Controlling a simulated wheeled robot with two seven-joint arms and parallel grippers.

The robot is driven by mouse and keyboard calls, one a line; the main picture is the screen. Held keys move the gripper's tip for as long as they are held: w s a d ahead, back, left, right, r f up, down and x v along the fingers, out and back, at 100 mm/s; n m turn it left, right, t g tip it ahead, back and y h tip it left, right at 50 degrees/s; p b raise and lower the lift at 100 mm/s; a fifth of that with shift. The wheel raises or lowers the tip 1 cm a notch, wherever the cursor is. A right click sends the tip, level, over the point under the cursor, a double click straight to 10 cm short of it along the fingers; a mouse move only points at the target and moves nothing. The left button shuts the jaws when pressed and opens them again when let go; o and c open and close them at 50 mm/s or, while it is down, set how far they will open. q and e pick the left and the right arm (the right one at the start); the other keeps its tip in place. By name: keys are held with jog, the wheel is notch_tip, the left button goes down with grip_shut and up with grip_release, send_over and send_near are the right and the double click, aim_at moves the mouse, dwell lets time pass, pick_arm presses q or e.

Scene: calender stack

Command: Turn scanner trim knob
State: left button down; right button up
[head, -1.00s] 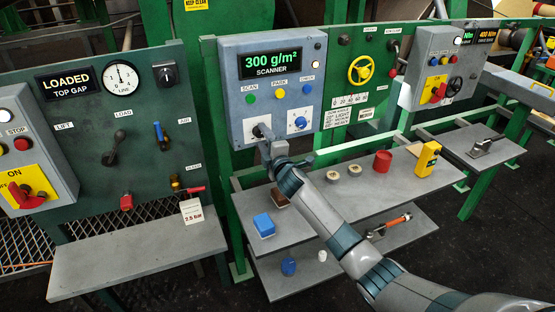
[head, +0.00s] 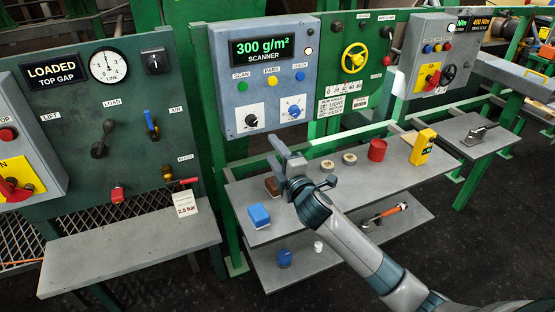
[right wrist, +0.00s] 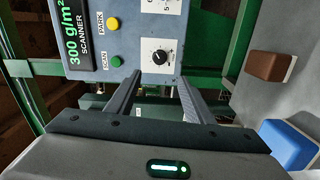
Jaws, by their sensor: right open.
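The grey scanner box (head: 274,74) reads 300 g/m² on its display (head: 263,48). On its lower front is a black knob (head: 251,120) on a white dial plate, with a blue knob (head: 294,111) on another plate to its right. The black knob also shows in the right wrist view (right wrist: 162,58), beyond the fingertips. My right gripper (head: 274,153) is open and empty, below and apart from the black knob. Its two parallel fingers also show in the right wrist view (right wrist: 160,80). My left gripper is not in view.
Below the scanner, a grey shelf (head: 330,190) holds a blue box (head: 259,216), a brown block (head: 272,187), a red cylinder (head: 377,150) and a yellow device (head: 422,147). A yellow handwheel (head: 355,58) is right of the scanner. A lever panel (head: 120,150) stands left.

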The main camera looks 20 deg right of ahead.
jog(key=shift+s, duration=1.05)
